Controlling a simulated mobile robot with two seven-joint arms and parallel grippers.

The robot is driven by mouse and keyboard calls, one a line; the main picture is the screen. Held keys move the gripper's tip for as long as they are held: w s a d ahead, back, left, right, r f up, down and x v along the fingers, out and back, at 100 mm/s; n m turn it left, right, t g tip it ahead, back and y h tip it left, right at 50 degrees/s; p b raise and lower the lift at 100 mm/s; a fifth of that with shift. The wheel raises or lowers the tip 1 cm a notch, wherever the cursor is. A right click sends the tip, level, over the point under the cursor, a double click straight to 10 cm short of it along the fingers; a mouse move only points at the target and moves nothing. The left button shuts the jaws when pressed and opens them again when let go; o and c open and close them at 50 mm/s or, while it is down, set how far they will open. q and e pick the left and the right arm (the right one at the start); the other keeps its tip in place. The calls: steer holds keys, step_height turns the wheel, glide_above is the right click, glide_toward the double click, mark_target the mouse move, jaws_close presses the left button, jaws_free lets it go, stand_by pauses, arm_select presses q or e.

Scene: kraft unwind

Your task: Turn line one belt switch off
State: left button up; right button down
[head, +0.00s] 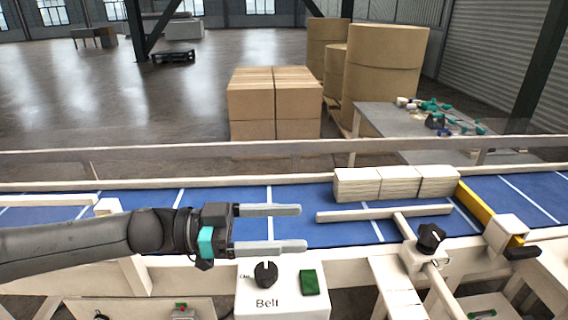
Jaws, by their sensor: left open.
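The belt switch is a black rotary knob (265,274) on a white control box (282,299) labelled "Belt", at the bottom middle of the head view. A green square button (309,282) sits to the right of the knob on the same box. My left gripper (304,228) points right, with its two pale fingers apart and nothing between them. It is over the blue belt (350,232), just behind the control box in the picture. The nearer finger shows just above the knob and does not appear to hold it. My right gripper is not in view.
White stacks (396,184) lie on the belt at right, near a yellow bar (488,208). A pale guide bar (384,213) and a black clamp knob (430,237) stand right of the gripper. A grey table (400,135), cartons (274,104) and large rolls (384,70) are behind.

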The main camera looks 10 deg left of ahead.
arm_select(q)
step_height(320, 180, up, 10)
steer(key=p, duration=0.2)
steer(key=shift+f, duration=0.25)
